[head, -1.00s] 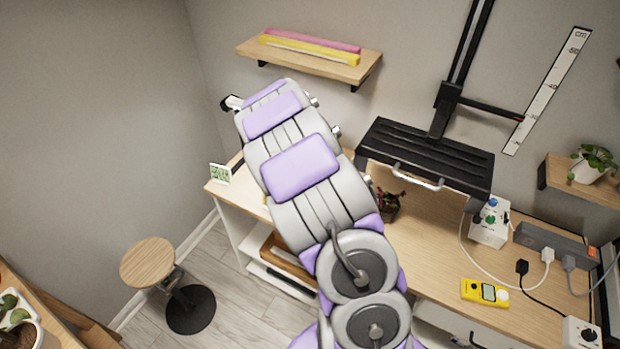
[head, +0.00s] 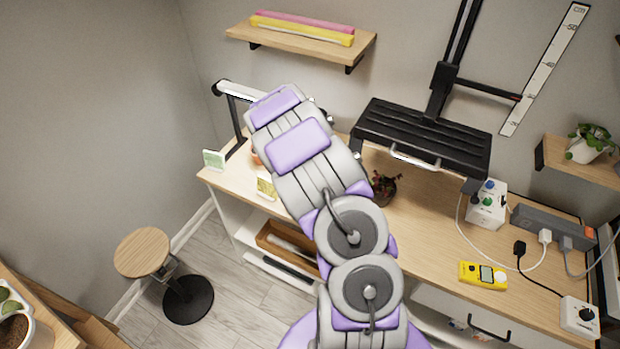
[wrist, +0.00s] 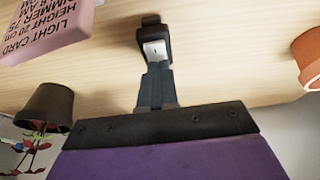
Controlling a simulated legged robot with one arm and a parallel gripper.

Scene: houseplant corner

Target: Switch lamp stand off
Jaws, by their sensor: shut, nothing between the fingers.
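The lamp stand (head: 232,112) is at the back left of the desk in the head view, with a dark upright post and a pale bar across its top. My arm hides part of it. In the wrist view a small black housing with a white rocker switch (wrist: 156,48) sits over the wooden desk top. I cannot tell for sure that it belongs to the lamp stand. My gripper (wrist: 155,75) is shut and empty, its fingertips right at the near edge of the switch. Whether they touch is unclear. The head view hides my gripper behind my arm.
A pink light card (wrist: 45,25) and a dark pot (wrist: 45,105) are left of my gripper in the wrist view; a terracotta pot (wrist: 308,55) is right. In the head view, a black lamp panel (head: 425,138) hangs over the desk (head: 420,240). A stool (head: 143,253) stands left.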

